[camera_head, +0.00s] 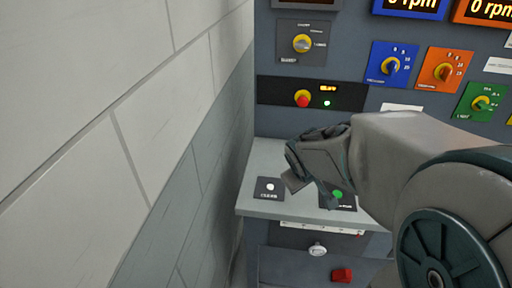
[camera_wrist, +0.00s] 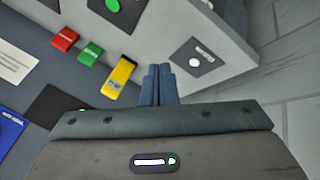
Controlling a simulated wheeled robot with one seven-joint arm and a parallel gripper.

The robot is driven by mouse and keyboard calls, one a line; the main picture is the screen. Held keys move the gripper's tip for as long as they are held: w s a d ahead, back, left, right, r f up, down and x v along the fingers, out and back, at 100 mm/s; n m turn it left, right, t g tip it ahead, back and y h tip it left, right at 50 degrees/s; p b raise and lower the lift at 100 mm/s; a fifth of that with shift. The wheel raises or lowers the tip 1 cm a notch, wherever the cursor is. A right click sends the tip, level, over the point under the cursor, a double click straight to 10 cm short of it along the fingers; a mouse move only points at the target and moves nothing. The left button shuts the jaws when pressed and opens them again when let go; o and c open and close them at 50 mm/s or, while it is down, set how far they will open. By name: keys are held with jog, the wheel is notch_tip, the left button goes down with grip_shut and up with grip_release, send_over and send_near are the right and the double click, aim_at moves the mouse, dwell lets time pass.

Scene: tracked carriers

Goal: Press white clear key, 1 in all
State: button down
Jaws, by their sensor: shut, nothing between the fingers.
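The white clear key (camera_head: 269,187) is a small round white button on a dark square plate on the grey ledge, near its left end. It also shows in the wrist view (camera_wrist: 194,63), just right of my fingers. My gripper (camera_head: 328,200) is shut and empty, its fingers pointing down over the ledge to the right of the clear key. In the wrist view the shut fingers (camera_wrist: 160,77) are apart from the key in the picture. Their height above the ledge is hard to tell.
A green key (camera_head: 338,195) sits on its own plate right of the clear key, partly behind my gripper. A red button (camera_head: 303,99) and several knobs are on the upright panel behind. A block wall (camera_head: 100,110) stands close on the left. A red switch (camera_head: 342,275) is on the front below.

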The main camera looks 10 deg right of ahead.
jog(key=w+n+t+y+p, duration=0.1)
jog(key=w+n+t+p, duration=0.1)
jog(key=w+n, duration=0.35)
jog(key=n+y+p, duration=0.2)
jog(key=n+y, duration=0.2)
jog(key=y, duration=0.2)
send_over(270, 187)
notch_tip(270, 187, down, 4)
jog(key=shift+s+d+t, duration=0.35)
jog(key=shift+s+t, duration=0.05)
notch_tip(270, 187, down, 9)
jog(key=b, duration=0.8)
jog(key=shift+r+b, duration=0.1)
jog(key=shift+b, duration=0.25)
dwell(0.3)
jog(key=shift+f+b, duration=0.3)
jog(key=shift+f, duration=0.1)
